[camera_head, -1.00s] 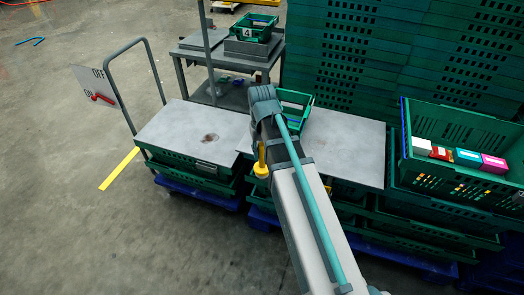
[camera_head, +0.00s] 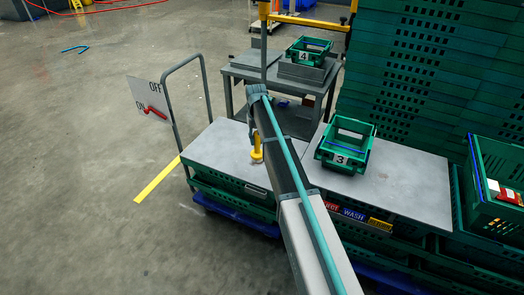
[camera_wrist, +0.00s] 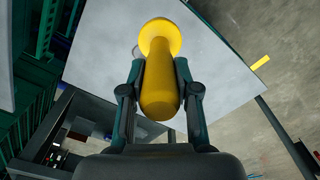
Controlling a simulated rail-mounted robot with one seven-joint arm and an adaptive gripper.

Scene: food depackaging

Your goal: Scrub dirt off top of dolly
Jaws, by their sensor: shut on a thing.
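The dolly's flat grey top (camera_head: 218,150) is at left centre in the head view, with a bent push handle at its left end. It also fills much of the wrist view (camera_wrist: 105,50). My gripper (camera_head: 255,128) is over the right part of this top. In the wrist view, my gripper (camera_wrist: 160,78) is shut on a yellow scrubber (camera_wrist: 160,95) with a rounded handle and a wider round end. The scrubber's round end (camera_head: 256,154) is at or just above the top; I cannot tell if it touches. The dirt patch is mostly or wholly hidden behind the scrubber and arm.
A second grey top (camera_head: 400,190) to the right bears a green crate marked 3 (camera_head: 345,147). A grey table (camera_head: 284,72) behind bears a crate marked 4 (camera_head: 308,52). Tall green crate stacks (camera_head: 420,75) close off the right. Open floor (camera_head: 70,160) lies left.

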